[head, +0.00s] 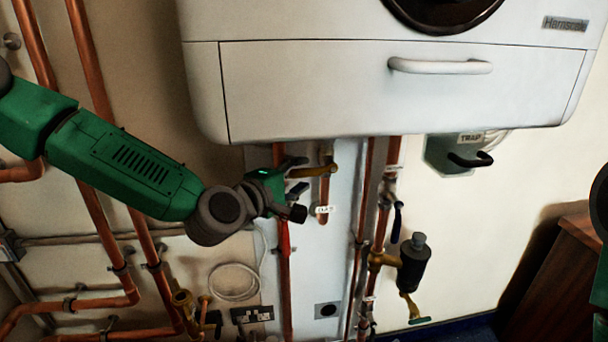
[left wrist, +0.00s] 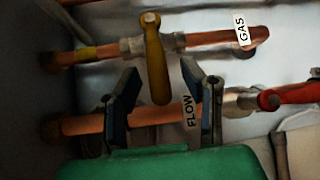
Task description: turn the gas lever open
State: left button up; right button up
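The gas lever is a yellow handle (left wrist: 156,62) on a copper pipe with a GAS label (left wrist: 242,31) in the left wrist view. It lies across its pipe, with its free end towards my gripper. In the head view the yellow lever (head: 314,171) shows under the boiler, just above and right of my left gripper (head: 292,200). In the left wrist view my left gripper (left wrist: 160,82) is open, one finger on each side of the lever's free end, with gaps on both sides. Contact is not visible. My right gripper is out of view.
The copper pipe labelled FLOW (left wrist: 190,111) runs beside the gas pipe, with a red handle (left wrist: 270,98) at its right. The white boiler (head: 300,90) hangs above. A black filter (head: 414,268) and a blue handle (head: 396,222) are to the right.

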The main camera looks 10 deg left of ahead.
pick_arm(q)
jog(key=shift+x, duration=0.75)
grip_shut()
jog(key=shift+f, duration=0.1)
